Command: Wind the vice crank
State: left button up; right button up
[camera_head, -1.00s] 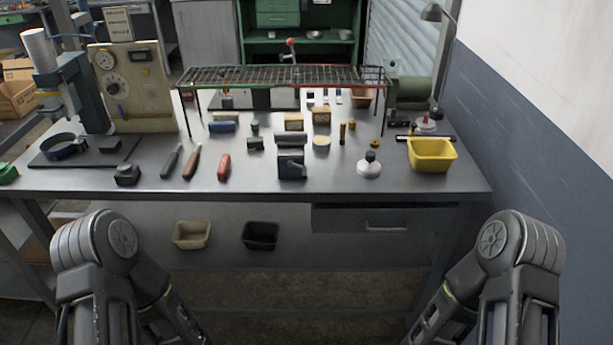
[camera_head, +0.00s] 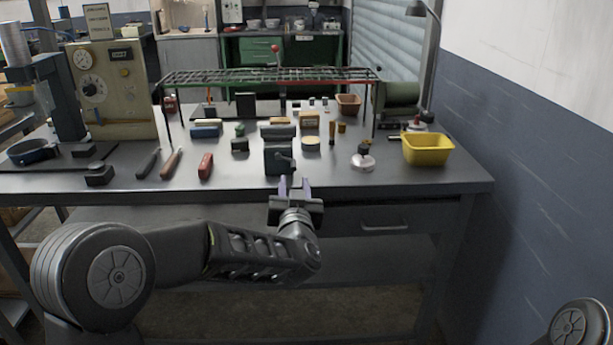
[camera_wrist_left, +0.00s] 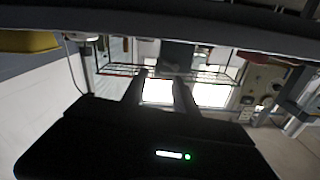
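The vice (camera_head: 278,159) is a small dark grey block at the front edge of the workbench, with a short dark crank (camera_head: 286,163) on its front face. My left gripper (camera_head: 294,185) is just in front of and below the vice, with its two fingers apart and pointing at it. My right gripper is out of view.
The workbench (camera_head: 330,183) holds a yellow bin (camera_head: 427,150) and a white oil can (camera_head: 363,162) to the right. Red-handled (camera_head: 206,166) and other tools lie left. A wire rack (camera_head: 270,77) stands behind. A drawer (camera_head: 385,219) is below the bench top.

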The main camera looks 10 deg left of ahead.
aim_at(294, 171)
pick_arm(q)
jog(key=shift+f, duration=0.1)
jog(key=x, duration=0.7)
jog(key=shift+w+p, duration=0.3)
jog(key=shift+w, duration=0.1)
grip_shut()
dwell(0.5)
